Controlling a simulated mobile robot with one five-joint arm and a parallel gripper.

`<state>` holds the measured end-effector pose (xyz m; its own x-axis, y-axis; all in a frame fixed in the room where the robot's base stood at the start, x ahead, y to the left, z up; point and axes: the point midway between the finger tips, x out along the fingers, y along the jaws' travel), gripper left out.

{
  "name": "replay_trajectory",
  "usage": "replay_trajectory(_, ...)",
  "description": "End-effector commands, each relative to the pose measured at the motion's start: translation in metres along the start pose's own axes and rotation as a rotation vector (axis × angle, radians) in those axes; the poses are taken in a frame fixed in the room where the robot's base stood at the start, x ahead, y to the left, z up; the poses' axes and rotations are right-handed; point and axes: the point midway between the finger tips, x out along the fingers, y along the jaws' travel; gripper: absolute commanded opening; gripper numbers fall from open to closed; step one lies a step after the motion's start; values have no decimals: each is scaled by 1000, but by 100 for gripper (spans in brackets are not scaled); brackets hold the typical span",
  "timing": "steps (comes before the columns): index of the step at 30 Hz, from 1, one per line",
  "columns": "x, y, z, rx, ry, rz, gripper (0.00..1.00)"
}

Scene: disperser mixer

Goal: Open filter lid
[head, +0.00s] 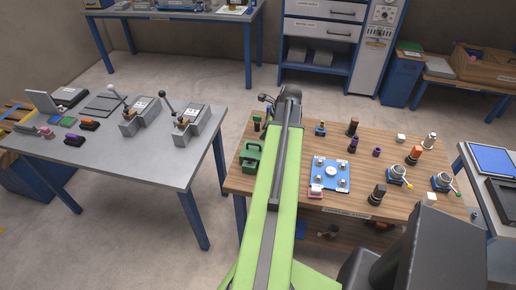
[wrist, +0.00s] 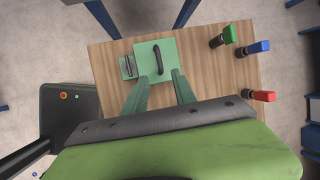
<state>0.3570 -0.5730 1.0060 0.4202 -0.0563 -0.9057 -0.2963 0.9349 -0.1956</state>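A green box, which looks like the filter housing (head: 249,163), stands at the left end of the wooden table in the head view. In the wrist view its square green lid (wrist: 143,50) shows from above, with a dark curved handle (wrist: 158,60) across it. The lid looks shut. A smaller green part (wrist: 128,66) with a dark bar sits beside its left side. My gripper (wrist: 161,78) is open and empty. Its two green fingers are apart, pointing toward the near edge of the lid. Whether they touch it cannot be told. In the head view my arm hides part of the table.
Green, blue and red-topped black parts (wrist: 222,37) stand right of the box on the wooden table (wrist: 203,75). A blue plate (head: 318,175) and several knobs and valves fill the table's right side. A grey table (head: 150,170) stands left, with open floor between.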

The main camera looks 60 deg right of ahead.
Motion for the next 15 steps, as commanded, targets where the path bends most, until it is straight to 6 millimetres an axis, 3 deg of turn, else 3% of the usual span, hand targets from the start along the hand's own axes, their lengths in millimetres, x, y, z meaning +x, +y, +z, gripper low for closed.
replay_trajectory(1,22,2,-4,-1,0,1,33)
replay_trajectory(6,60,2,-3,-3,0,2,33)
replay_trajectory(15,95,1,0,-3,1,1,33)
